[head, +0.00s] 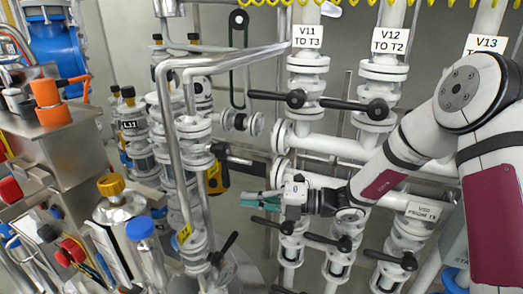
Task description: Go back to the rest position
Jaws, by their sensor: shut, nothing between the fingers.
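My gripper (262,200) is near the middle of the head view, at the end of my white and grey arm, which reaches in from the right. Its teal fingers point left and are shut with nothing between them. The gripper is in front of the white valve pipes. I cannot tell how far it is from them.
White vertical pipes carry black-handled valves labelled V11 (307,37), V12 (390,41) and V13 (486,43). Bent steel pipes (230,61) stand left of my gripper. A steel box (50,135) with an orange-topped fitting (47,95) is at the left.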

